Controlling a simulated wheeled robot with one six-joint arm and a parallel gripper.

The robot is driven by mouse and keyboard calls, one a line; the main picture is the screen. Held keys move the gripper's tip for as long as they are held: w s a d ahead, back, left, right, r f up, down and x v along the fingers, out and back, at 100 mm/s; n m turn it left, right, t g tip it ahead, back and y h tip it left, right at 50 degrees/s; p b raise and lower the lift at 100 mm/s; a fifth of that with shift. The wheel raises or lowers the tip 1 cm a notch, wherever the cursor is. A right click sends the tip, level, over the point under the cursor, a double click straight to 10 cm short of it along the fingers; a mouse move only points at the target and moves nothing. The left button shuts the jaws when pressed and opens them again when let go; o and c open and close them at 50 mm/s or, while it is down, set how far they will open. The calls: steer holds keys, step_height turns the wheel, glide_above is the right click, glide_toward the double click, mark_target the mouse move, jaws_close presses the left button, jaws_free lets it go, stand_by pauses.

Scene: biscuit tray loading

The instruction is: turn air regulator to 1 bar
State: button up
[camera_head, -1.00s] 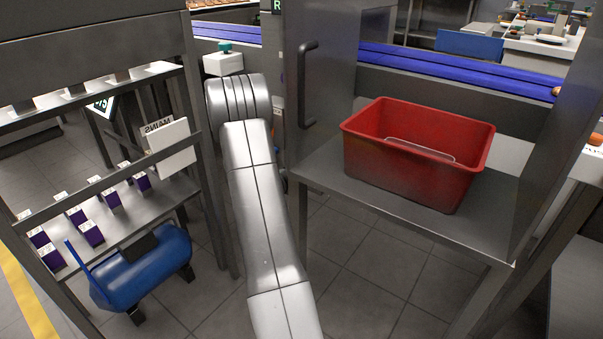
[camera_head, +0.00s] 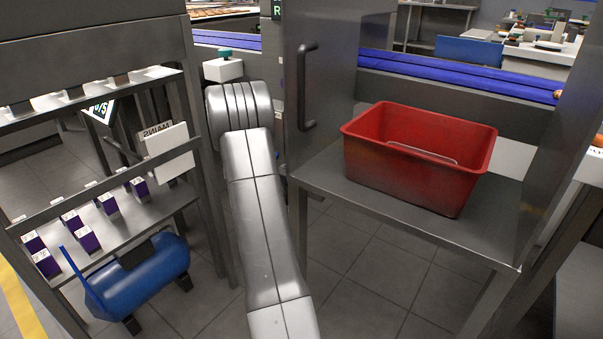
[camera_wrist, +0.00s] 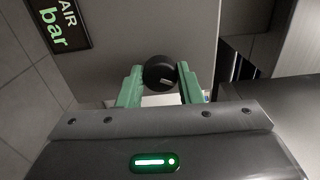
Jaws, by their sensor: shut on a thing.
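In the wrist view, the air regulator knob (camera_wrist: 160,73) is a round black knob with a pale pointer mark toward its lower right. It sits on a grey panel beside a black sign (camera_wrist: 62,22) reading "AIR bar". My gripper (camera_wrist: 159,76) has green fingers, one on each side of the knob, and is shut on it. No scale or reading is legible around the knob. In the head view, my arm hides the gripper and the knob.
A red crate (camera_head: 415,185) stands on a steel shelf (camera_head: 370,201) to the right. A steel rack (camera_head: 185,120) with small purple boxes and a blue tank (camera_head: 150,280) are to the left. A blue conveyor (camera_head: 460,78) runs behind. Tiled floor shows between the frames.

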steer(key=shift+n+p, duration=0.3)
steer(key=shift+n, duration=1.4)
steer(key=shift+n, duration=0.3)
steer(key=o, duration=1)
steer(key=p+v, duration=0.3)
steer(key=v, duration=1)
steer(key=shift+s+a, duration=0.2)
steer(key=shift+s, duration=0.15)
